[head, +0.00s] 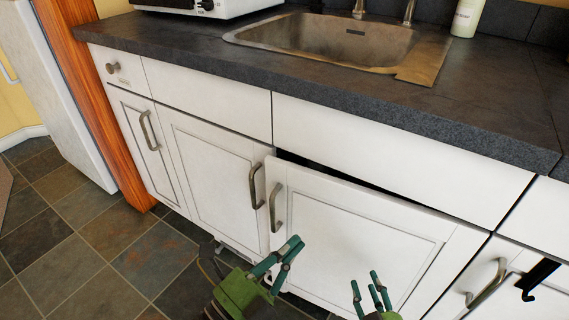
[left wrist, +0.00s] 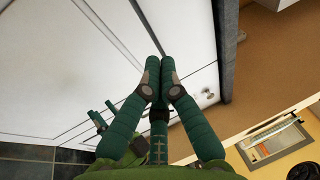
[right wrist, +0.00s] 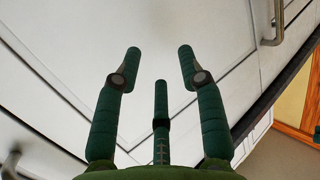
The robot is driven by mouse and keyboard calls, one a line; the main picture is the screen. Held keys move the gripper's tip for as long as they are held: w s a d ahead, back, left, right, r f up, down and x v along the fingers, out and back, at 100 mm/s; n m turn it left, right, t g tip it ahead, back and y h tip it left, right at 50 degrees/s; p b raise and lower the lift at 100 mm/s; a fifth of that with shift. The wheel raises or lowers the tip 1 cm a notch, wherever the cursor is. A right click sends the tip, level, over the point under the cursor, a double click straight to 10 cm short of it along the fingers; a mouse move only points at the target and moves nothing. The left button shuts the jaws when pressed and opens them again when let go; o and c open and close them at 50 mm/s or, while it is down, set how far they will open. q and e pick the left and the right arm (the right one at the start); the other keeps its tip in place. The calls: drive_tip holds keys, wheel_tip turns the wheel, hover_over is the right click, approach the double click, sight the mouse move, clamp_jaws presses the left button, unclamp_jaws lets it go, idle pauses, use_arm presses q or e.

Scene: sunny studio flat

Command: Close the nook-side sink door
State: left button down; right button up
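Below the sink (head: 325,42), the right white sink door (head: 355,225) stands slightly ajar. A dark gap shows along its top, and its bar handle (head: 275,208) is on its left edge. The left sink door (head: 212,165) next to it looks shut, with its handle (head: 256,186) on the right. My left gripper (head: 291,243) is in front of the ajar door's lower left part; its fingertips meet, empty, in the left wrist view (left wrist: 160,62). My right gripper (head: 366,279) is in front of that door's lower middle. It is open and empty in the right wrist view (right wrist: 160,52).
The dark countertop (head: 180,52) overhangs the cabinets. A narrow door (head: 143,140) and an orange wood post (head: 100,100) are at the left. Another cabinet front with a handle (head: 487,284) is at the lower right. Slate tile floor (head: 80,235) is clear at the left.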

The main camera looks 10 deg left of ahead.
use_arm(q)
drive_tip(key=w+a+m+y+p, duration=0.1)
drive_tip(key=a+m+y+p, duration=0.1)
drive_tip(key=m, duration=0.2)
drive_tip(key=m+y+p, duration=0.4)
drive_tip(key=m+p, duration=0.1)
drive_tip(key=m, duration=0.6)
approach(278, 171)
drive_tip(key=p+x, duration=0.2)
drive_tip(key=x, duration=0.5)
drive_tip(key=shift+d, duration=0.1)
use_arm(e)
drive_tip(key=s+d+f+g+h, duration=0.1)
drive_tip(key=s+d+f+g, duration=0.2)
drive_tip(key=s+f, duration=0.3)
drive_tip(key=s+d+f+m+g+h, duration=0.1)
drive_tip(key=s+d+f+g, duration=0.3)
drive_tip(key=f, duration=0.6)
drive_tip(key=s+d+f+g+h, duration=0.2)
drive_tip(key=s+d+f+g, duration=0.1)
drive_tip(key=s+f, duration=0.4)
drive_tip(key=shift+s+d+f+m+g, duration=0.3)
drive_tip(key=shift+f+g, duration=0.15)
drive_tip(key=shift+g, duration=0.15)
use_arm(q)
drive_tip(key=shift+w, duration=0.15)
